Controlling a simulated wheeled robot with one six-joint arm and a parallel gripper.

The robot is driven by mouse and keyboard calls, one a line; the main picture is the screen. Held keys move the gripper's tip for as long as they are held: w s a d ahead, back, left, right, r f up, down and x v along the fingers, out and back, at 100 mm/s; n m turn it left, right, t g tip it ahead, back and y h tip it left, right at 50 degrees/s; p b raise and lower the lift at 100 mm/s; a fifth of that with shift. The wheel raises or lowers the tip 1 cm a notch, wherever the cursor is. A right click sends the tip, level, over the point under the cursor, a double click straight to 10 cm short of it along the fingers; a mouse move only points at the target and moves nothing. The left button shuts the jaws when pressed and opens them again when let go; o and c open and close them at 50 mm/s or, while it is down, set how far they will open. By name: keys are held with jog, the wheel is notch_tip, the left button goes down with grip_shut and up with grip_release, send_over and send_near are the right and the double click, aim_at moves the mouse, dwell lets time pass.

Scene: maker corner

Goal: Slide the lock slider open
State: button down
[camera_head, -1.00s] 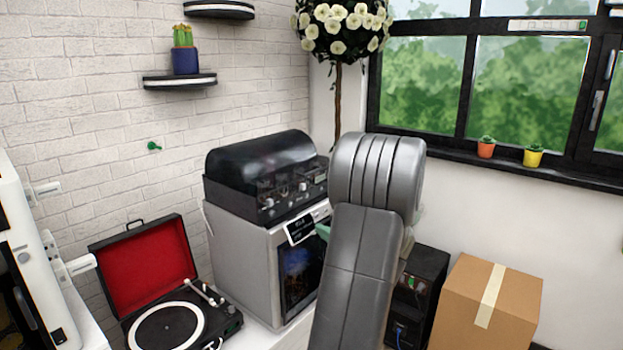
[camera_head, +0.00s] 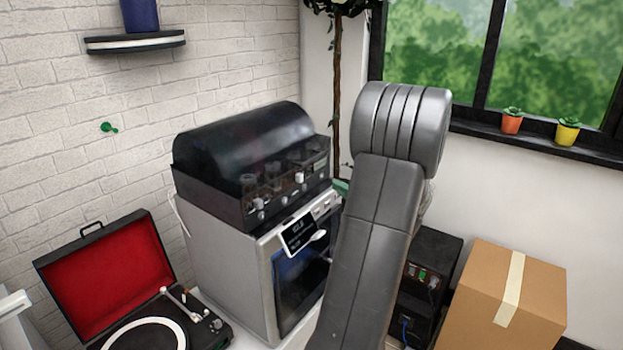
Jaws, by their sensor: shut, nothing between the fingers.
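A black panel with a white frame (camera_head: 297,238) sits on the upper front edge of the grey cabinet machine. A small white piece (camera_head: 318,236) sticks out at its right; I cannot tell if this is the lock slider. No other part is clearly a lock slider. My grey arm stands in front of the machine's right side and hides most of my gripper. Only a small green tip of my gripper (camera_head: 341,186) shows at the arm's left edge, beside the upper right of the machine. It is shut and holds nothing visible. Contact with anything cannot be seen.
The grey cabinet machine (camera_head: 228,275) carries a dark domed cover (camera_head: 245,150). An open red-lined record player (camera_head: 105,265) stands at its left. A black box (camera_head: 437,262) and a cardboard box (camera_head: 490,295) stand right of my arm. A wall shelf (camera_head: 135,42) is upper left.

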aim_at(310, 168)
jog(key=p+x, duration=0.3)
jog(key=x, duration=0.7)
jog(key=shift+w+a, duration=0.2)
jog(key=s, duration=0.1)
jog(key=s+a, duration=0.1)
jog(key=s, duration=0.1)
jog(key=shift+s+a+p, duration=0.15)
jog(key=shift+a+p, duration=0.15)
jog(key=shift+p, duration=0.05)
jog(key=shift+s+a, duration=0.15)
jog(key=shift+a, duration=0.05)
jog(key=shift+f, duration=0.1)
